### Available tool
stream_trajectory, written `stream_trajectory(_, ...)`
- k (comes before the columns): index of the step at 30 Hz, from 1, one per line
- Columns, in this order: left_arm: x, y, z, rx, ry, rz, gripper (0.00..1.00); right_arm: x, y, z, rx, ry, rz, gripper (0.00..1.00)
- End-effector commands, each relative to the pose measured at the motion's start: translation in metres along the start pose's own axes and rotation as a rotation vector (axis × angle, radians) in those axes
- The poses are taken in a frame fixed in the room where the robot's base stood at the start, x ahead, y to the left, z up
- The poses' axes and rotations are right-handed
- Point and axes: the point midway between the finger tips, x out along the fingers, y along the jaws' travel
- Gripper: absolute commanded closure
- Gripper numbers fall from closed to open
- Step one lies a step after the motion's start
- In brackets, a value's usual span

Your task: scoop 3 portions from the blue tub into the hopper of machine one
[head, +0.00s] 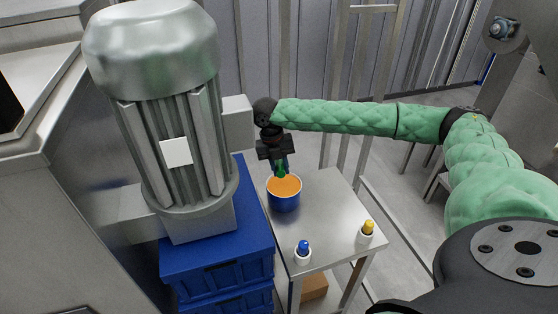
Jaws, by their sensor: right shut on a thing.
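The blue tub (284,201) stands on a small steel table and is filled with an orange mass (284,188). My right gripper (280,163) is above the tub's far rim, pointing down. It is shut on a small green thing (282,174), perhaps a scoop handle, whose lower end is at the orange mass. Whether it dips into the mass, and whether it carries any, I cannot tell. My left gripper is not in view. I cannot make out a hopper of machine one.
On the steel table (326,205) stand two small white holders, one with a blue piece (303,246) and one with a yellow piece (368,227). Stacked blue crates (215,257) and a large metal motor (170,120) are at the left. A brown box (315,287) is under the table.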

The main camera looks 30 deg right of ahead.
Motion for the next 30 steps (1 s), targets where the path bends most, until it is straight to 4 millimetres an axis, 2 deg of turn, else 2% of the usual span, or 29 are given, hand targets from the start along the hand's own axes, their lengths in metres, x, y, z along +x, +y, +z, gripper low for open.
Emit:
stream_trajectory(3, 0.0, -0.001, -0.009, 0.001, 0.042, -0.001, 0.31, -0.001, -0.001, -0.002, 0.113, 0.032, 0.016, 1.0)
stream_trajectory(9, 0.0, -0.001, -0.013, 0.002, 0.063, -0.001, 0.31, -0.001, -0.001, -0.003, 0.218, 0.069, 0.031, 1.0)
stream_trajectory(17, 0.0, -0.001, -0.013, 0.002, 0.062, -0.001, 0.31, 0.01, 0.001, -0.002, 0.229, 0.079, 0.033, 1.0)
stream_trajectory(30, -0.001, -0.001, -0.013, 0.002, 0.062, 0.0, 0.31, 0.044, 0.008, 0.003, 0.228, 0.078, 0.032, 1.0)
